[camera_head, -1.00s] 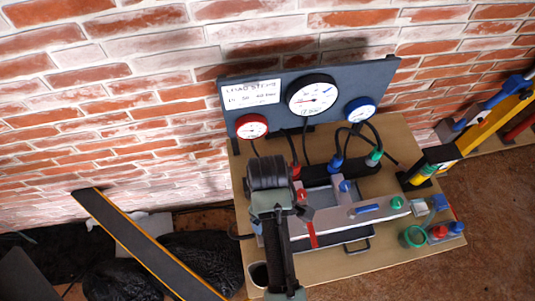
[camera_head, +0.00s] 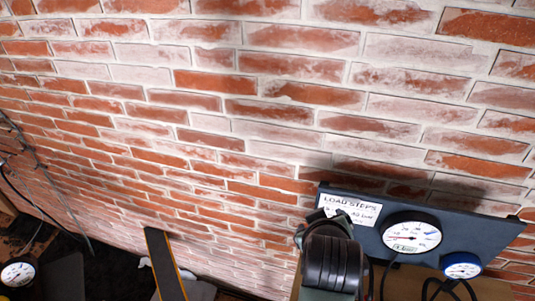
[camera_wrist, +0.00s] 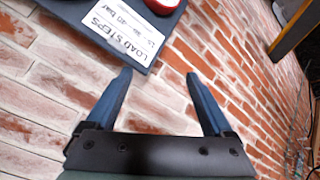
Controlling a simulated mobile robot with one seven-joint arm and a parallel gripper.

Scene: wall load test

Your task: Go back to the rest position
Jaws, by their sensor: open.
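My gripper (camera_wrist: 158,85) is open and empty in the wrist view, its two blue fingers apart in front of the brick wall. The dark gauge board (camera_head: 370,228) with its white "LOAD STEPS" label (camera_head: 348,210) stands at the lower right of the head view. The label also shows at the top of the wrist view (camera_wrist: 122,30). My dark arm joint covers the board's left end in the head view. The fingertips are not visible in the head view.
A large-dial gauge (camera_head: 411,232) and a blue-rimmed gauge (camera_head: 461,265) are on the board, with black hoses below. A dark, yellow-edged plank (camera_head: 164,265) leans at the lower middle. Another round gauge (camera_head: 18,271) lies lower left.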

